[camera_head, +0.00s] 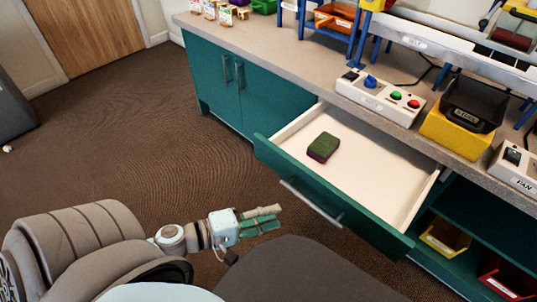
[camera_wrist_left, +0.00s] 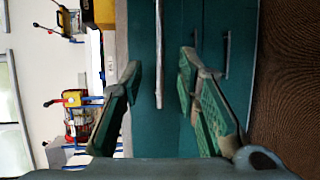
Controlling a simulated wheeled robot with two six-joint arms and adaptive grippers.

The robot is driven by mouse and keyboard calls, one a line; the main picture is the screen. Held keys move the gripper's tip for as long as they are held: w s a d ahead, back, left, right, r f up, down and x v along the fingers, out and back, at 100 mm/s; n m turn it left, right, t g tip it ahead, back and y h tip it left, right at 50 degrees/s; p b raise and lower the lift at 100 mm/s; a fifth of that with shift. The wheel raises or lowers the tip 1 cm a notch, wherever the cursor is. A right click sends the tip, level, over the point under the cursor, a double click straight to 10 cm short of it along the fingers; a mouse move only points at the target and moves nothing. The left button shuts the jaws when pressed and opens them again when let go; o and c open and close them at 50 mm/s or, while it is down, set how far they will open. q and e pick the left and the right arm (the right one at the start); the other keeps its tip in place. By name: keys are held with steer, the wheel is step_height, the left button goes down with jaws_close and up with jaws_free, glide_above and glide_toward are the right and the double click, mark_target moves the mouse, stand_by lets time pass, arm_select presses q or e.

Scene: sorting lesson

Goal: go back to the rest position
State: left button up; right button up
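My left gripper (camera_head: 279,216) is open and empty. It is held out over the brown floor, in front of and apart from the open drawer (camera_head: 382,186). In the left wrist view its two green-padded fingers (camera_wrist_left: 160,62) are spread, with nothing between them. A green and dark purple sponge (camera_head: 322,147) lies in the drawer, away from the gripper. My right gripper is not in view.
The teal cabinet (camera_head: 222,95) carries a grey counter (camera_head: 272,62). On it stand a button panel (camera_head: 380,95) and a black bin (camera_head: 473,104) on a yellow block. The drawer juts out with its handle (camera_head: 311,203) facing me.

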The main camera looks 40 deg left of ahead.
arm_select(q)
steer(key=shift+f, duration=0.15)
